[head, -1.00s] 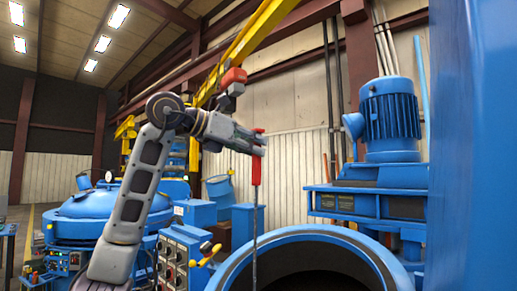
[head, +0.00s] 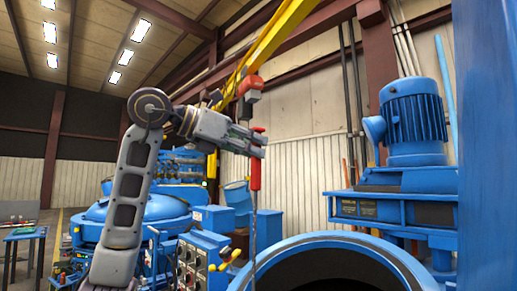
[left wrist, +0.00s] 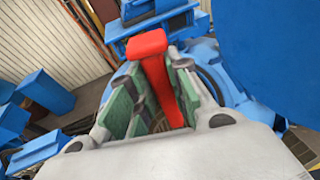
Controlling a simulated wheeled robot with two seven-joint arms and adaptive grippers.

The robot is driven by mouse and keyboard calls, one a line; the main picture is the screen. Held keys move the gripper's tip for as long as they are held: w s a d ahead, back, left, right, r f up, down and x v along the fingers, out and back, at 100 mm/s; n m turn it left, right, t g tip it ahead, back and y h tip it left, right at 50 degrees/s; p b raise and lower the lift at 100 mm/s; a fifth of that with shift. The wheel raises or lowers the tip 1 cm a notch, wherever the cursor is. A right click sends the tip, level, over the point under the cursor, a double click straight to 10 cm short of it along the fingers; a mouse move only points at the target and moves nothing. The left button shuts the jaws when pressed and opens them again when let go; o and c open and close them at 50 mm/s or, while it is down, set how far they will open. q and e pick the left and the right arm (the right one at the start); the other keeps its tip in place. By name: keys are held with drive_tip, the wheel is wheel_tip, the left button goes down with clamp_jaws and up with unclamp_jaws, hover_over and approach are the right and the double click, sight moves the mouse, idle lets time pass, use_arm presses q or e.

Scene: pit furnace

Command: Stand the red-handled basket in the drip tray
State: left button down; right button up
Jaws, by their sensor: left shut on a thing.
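My left gripper (head: 258,141) is shut on the red handle (head: 255,172) of the basket, high over the left side of the open round blue furnace mouth (head: 300,243). The handle hangs upright, and a thin grey rod (head: 253,225) runs down from it across the furnace's left rim in the picture. The basket's lower part is not visible. In the left wrist view the red handle (left wrist: 150,45) stands between the green-padded fingers. My right gripper is not in view. I cannot make out the drip tray.
A blue motor (head: 412,120) on a blue stand rises right of the furnace mouth. A control box (head: 200,260) with knobs stands left of it. A domed blue vessel (head: 150,212) is behind my left arm. A small table (head: 24,232) holding items stands at far left.

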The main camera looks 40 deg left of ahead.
use_arm(q)
drive_tip(key=s+a+p, duration=0.1)
drive_tip(key=s+a, duration=0.1)
drive_tip(key=s, duration=1.2)
drive_tip(key=s+a+p, duration=0.1)
drive_tip(key=s+a, duration=0.1)
drive_tip(key=s, duration=1.3)
drive_tip(key=shift+p, duration=0.4)
idle(0.9)
drive_tip(key=shift+r, duration=0.1)
idle(0.8)
